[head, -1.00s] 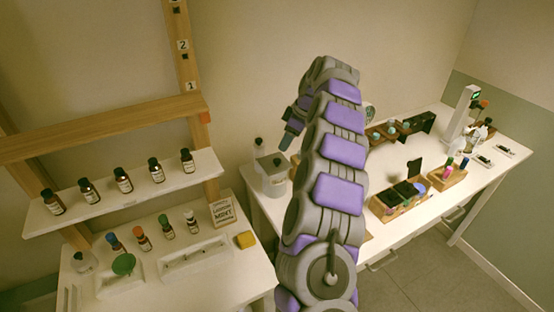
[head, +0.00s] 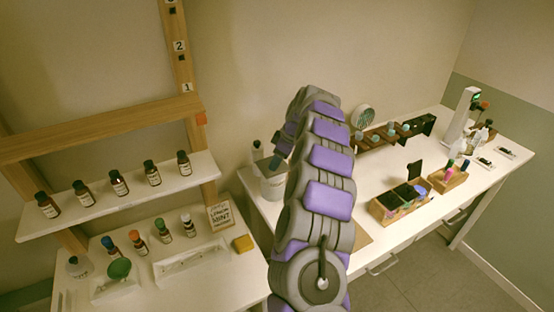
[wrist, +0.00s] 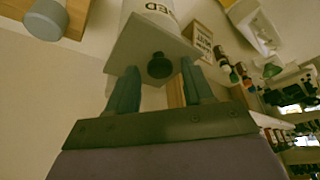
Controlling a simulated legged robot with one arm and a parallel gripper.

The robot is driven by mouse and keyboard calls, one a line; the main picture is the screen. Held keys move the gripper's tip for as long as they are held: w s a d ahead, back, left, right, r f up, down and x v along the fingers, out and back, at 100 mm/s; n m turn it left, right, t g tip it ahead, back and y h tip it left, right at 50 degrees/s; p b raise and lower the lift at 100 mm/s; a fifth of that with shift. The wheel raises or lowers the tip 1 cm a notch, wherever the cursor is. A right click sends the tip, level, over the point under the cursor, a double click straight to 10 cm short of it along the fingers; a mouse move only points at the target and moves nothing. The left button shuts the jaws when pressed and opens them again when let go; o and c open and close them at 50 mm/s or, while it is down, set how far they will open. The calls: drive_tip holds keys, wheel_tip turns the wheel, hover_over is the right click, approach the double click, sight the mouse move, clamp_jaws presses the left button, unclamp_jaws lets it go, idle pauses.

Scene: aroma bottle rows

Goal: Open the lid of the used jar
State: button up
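The used jar (head: 272,186) is a pale container at the left end of the right-hand table. In the wrist view the jar (wrist: 150,18) shows a dark label ending in "ED". Its flat, square grey lid (wrist: 140,50) is shut and carries a round dark knob (wrist: 159,66). My gripper (wrist: 158,68) is open, with one dark teal finger on each side of the knob. I cannot tell whether either finger touches the knob or lid. In the head view my gripper (head: 277,160) is just above the jar, and my arm hides part of the jar's right side.
A shelf with several brown bottles (head: 118,183) and a lower table with a mint sign (head: 220,215) and yellow sponge (head: 243,243) stand left. Wooden boxes (head: 400,205) stand right. A grey round-ended object (wrist: 46,20) is close in the wrist view.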

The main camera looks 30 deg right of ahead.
drive_tip(key=shift+d, duration=0.25)
drive_tip(key=c, duration=0.3)
drive_tip(key=shift+a, duration=0.2)
clamp_jaws()
drive_tip(key=shift+a+r, duration=0.1)
